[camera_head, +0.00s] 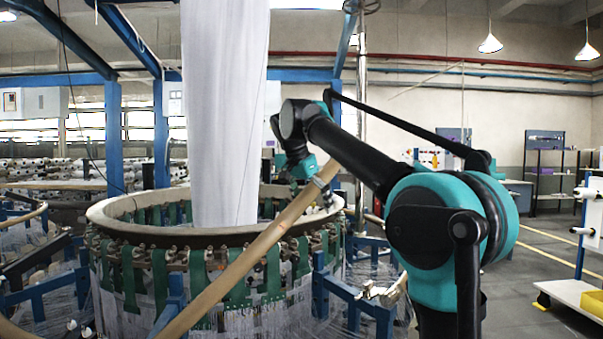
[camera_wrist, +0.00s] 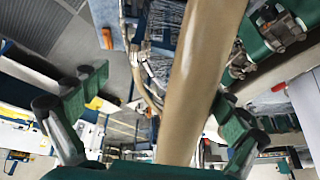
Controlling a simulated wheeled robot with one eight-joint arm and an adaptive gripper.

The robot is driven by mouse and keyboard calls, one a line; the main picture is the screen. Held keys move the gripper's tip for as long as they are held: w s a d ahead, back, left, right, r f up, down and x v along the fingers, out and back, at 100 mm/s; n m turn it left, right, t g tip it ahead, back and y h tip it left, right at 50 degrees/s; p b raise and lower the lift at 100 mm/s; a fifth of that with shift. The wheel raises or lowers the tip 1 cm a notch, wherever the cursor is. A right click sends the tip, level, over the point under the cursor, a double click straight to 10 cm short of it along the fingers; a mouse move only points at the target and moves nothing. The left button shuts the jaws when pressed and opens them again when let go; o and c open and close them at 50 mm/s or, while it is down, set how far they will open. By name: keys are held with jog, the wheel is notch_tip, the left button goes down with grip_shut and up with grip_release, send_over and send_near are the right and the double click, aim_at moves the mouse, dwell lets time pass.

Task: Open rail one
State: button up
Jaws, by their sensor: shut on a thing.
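A long tan rail (camera_head: 262,243) runs diagonally across the front of the round loom (camera_head: 150,235), from upper right to the bottom edge. I take it to be rail one. In the wrist view the rail (camera_wrist: 197,85) passes between the two green-padded fingers of my gripper (camera_wrist: 160,100). My gripper is shut on the rail, though the contact itself is not clear to see.
White fabric (camera_head: 226,110) hangs into the loom's middle. Blue posts (camera_head: 161,135) stand behind it. Another tan rail (camera_head: 25,217) shows at the far left. A white cart (camera_head: 575,296) stands at right. Grey floor (camera_head: 525,262) is open between the loom and the cart.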

jog(key=shift+s+a+r, duration=0.1)
jog(key=shift+s+r, duration=0.35)
jog(key=shift+r, duration=0.4)
jog(key=shift+s+r, duration=0.4)
jog(key=shift+r, duration=0.4)
jog(key=shift+s+r, duration=0.15)
jog(key=shift+r, duration=0.15)
jog(key=shift+s+d+r, duration=0.2)
jog(key=shift+s+r, duration=0.35)
jog(key=shift+s, duration=0.1)
jog(key=c, duration=0.3)
jog(key=shift+w+a, duration=0.15)
jog(key=shift+a, duration=0.15)
send_near(312, 192)
jog(key=shift+s+f, duration=0.55)
jog(key=shift+s, duration=0.15)
jog(key=shift+s+f, duration=0.55)
jog(key=shift+s, duration=0.2)
jog(key=shift+d, duration=0.1)
